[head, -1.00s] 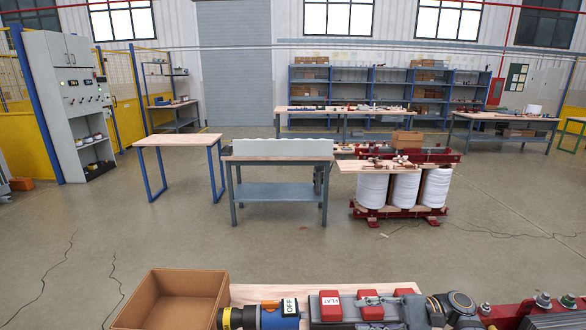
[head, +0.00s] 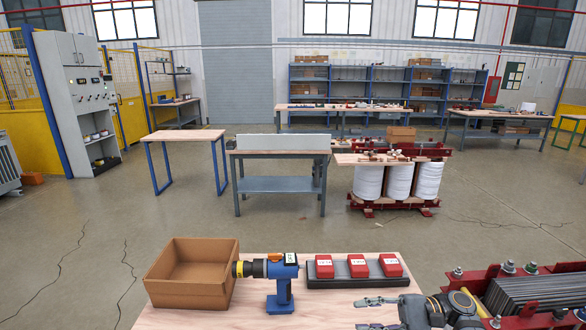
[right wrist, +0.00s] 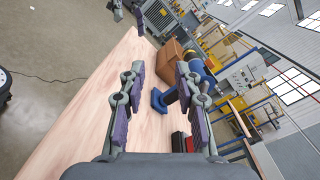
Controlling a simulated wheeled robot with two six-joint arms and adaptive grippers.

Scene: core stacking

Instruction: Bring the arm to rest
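My right gripper (head: 372,312) is at the lower right in the head view, on the near side of the workbench (head: 190,320). In the right wrist view its two fingers (right wrist: 158,85) stand wide apart with nothing between them. A blue power tool with a black and yellow nose (head: 281,278) stands on the bench. A black holder (head: 358,283) to its right carries red labelled blocks (head: 358,266). My left gripper is not in the head view. Small grey parts at the top of the right wrist view may belong to it, too small to tell.
An open brown box (head: 190,290) sits on the bench left of the tool. A red-framed stack of dark plates (head: 535,295) is at the right, close to my right arm. Open floor (head: 290,228) lies beyond the bench, before other tables.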

